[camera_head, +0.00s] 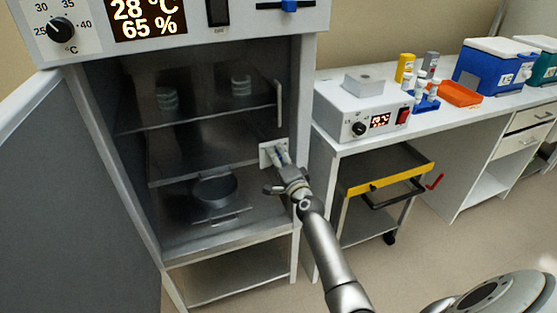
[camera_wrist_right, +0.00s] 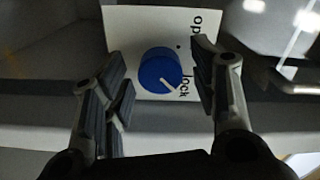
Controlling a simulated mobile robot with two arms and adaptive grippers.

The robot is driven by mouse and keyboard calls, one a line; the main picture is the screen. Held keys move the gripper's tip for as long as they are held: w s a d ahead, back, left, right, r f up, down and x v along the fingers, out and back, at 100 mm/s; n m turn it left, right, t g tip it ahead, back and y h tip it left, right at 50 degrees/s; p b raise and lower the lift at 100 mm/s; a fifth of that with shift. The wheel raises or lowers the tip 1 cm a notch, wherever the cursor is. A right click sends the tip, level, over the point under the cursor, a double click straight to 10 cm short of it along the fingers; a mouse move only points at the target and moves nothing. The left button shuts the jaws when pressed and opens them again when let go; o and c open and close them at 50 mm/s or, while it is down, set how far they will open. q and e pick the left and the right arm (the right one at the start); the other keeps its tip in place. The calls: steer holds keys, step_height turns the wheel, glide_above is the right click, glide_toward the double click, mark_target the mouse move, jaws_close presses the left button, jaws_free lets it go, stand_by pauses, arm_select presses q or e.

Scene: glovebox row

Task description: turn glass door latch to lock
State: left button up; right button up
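The latch is a blue knob (camera_wrist_right: 160,71) on a white plate (camera_wrist_right: 122,22) in the right wrist view. Its pale pointer line slants to the lower right, close to the word "lock"; "op..." is partly visible higher up. My right gripper (camera_wrist_right: 165,82) is open, with one finger on each side of the knob and visible gaps between. In the head view the right gripper (camera_head: 280,168) is at the plate (camera_head: 265,154) on the right side of the glass door (camera_head: 205,135), which looks closed. The knob is hidden there. My left gripper is not in view.
The outer cabinet door (camera_head: 75,190) stands open at the left. A vertical handle (camera_head: 279,103) is above the plate. A yellow-edged cart (camera_head: 385,178) stands under the bench at right. The bench holds a small heater box (camera_head: 345,107), an orange tray (camera_head: 460,93) and a blue cooler (camera_head: 490,70).

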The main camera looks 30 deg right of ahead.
steer(key=s+a, duration=0.2)
steer(key=s, duration=0.9)
steer(key=shift+s, duration=0.4)
